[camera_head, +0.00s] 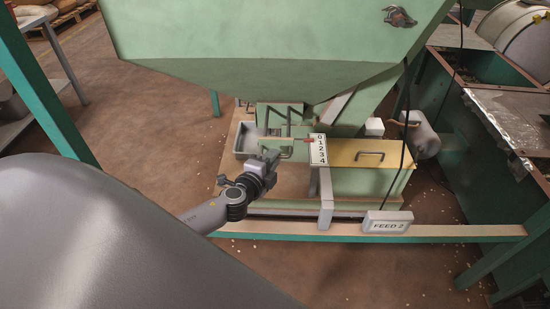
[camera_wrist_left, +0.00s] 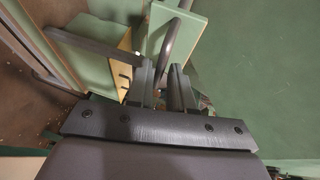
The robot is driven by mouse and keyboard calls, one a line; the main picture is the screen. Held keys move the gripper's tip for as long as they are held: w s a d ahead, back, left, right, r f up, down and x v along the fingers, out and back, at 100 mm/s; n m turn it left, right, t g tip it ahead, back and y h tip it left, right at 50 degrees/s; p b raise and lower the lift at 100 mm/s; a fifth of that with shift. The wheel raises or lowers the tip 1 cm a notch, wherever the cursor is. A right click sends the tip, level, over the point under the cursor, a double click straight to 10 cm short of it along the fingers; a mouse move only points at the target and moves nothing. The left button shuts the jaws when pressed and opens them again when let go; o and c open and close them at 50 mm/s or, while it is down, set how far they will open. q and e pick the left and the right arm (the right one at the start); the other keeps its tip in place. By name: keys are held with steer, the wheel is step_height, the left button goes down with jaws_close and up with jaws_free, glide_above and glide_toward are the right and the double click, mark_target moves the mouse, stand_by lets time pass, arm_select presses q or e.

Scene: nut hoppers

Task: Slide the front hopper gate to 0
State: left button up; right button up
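The front hopper gate is a pale green plate (camera_head: 285,146) under the large green hopper (camera_head: 270,75). A red pointer (camera_head: 308,141) at its right end is beside the top of a white scale (camera_head: 319,150) marked 0 to 4, near 0 and 1; the exact reading is too small to tell. My left gripper (camera_head: 272,156) is at the gate, left of the scale. In the left wrist view, a dark curved handle (camera_wrist_left: 172,42) on a pale green plate runs down between my two close-set left fingers (camera_wrist_left: 163,76). Whether they press on it is unclear. My right gripper is not in view.
A yellow-topped box (camera_head: 365,153) with a handle stands right of the scale. A grey tray (camera_head: 246,139) is left of the gate. A sign reading FEED 2 (camera_head: 387,222) is on the front rail (camera_head: 460,231). A black cable (camera_head: 404,110) hangs at the right.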

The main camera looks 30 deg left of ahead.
mark_target(277, 147)
arm_select(q)
steer(key=shift+x, duration=1.2)
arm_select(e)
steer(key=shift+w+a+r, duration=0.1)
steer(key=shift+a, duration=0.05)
arm_select(q)
jaws_close()
steer(key=shift+w+a+b, duration=0.4)
steer(key=shift+w, duration=0.2)
steer(key=shift+w+a+b, duration=0.4)
steer(key=shift+w, duration=0.2)
steer(key=shift+r, duration=0.15)
jaws_free()
steer(key=shift+a, duration=0.1)
steer(key=shift+w, duration=0.1)
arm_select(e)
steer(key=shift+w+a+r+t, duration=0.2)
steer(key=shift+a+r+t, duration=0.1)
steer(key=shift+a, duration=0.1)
